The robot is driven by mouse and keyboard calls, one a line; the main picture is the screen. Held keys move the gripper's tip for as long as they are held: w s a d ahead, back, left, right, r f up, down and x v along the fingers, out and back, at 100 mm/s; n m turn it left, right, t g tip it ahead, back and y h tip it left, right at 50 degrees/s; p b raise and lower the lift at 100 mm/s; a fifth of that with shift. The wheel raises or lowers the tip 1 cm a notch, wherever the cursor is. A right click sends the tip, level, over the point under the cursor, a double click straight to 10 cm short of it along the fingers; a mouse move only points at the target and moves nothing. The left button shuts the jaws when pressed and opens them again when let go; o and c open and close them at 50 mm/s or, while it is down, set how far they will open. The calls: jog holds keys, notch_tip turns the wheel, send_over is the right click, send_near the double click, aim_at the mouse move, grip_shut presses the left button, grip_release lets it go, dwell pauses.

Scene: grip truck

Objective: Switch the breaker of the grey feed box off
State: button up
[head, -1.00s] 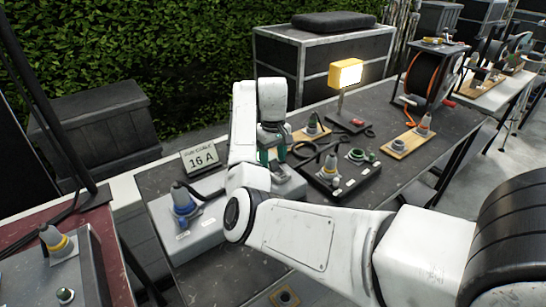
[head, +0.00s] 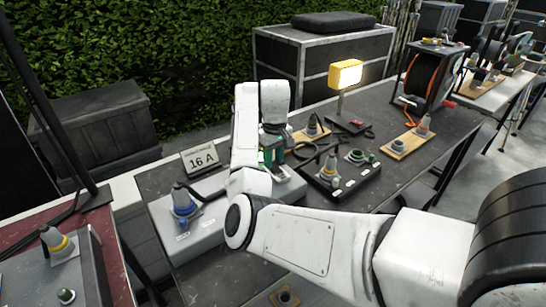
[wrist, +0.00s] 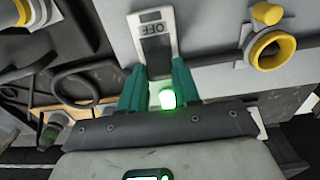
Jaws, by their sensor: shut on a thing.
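The grey feed box (head: 205,235) lies on the dark table with a blue plug (head: 183,203) at its left end. My gripper (head: 273,158) is over its right part, and my arm hides much of the box. In the wrist view, the breaker's white plate (wrist: 168,18) carries a dark switch (wrist: 156,45), with OFF lettering readable on it. The green fingers of my gripper (wrist: 159,78) are on either side of the switch's near end and shut on it. A green lamp (wrist: 168,98) glows between the fingers. The exact finger contact is partly hidden.
A 16 A sign (head: 201,158) stands behind the box. A black box (head: 340,185) with plugs and cables lies close to the right. A lit yellow lamp (head: 345,73) stands farther back. A yellow socket (wrist: 270,50) is beside the breaker.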

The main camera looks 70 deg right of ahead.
aim_at(276, 168)
jog(key=shift+s+a+r+t+h+p, duration=0.25)
jog(key=shift+s+t+h+p, duration=0.2)
jog(key=shift+t+p, duration=0.35)
jog(key=shift+s+a+f+t+h, duration=0.15)
jog(key=shift+s+a+t+h, duration=0.1)
jog(key=shift+t+h, duration=0.25)
jog(key=shift+s+a+f+t+h, duration=0.1)
jog(key=shift+s+t+h, duration=0.15)
jog(key=shift+t, duration=0.35)
jog(key=t+h+b, duration=0.1)
jog(key=s+a+f+t+h+b, duration=0.1)
jog(key=t+b, duration=0.1)
jog(key=shift+s, duration=0.25)
jog(key=t+b, duration=0.1)
jog(key=t+h+b, duration=0.1)
jog(key=b, duration=0.1)
jog(key=shift+s+a+f, duration=0.1)
jog(key=shift+s+a, duration=0.05)
jog(key=shift+s, duration=0.1)
jog(key=shift+t+b, duration=0.3)
jog(key=o, duration=1.1)
jog(key=shift+c, duration=0.2)
jog(key=shift+s, duration=0.1)
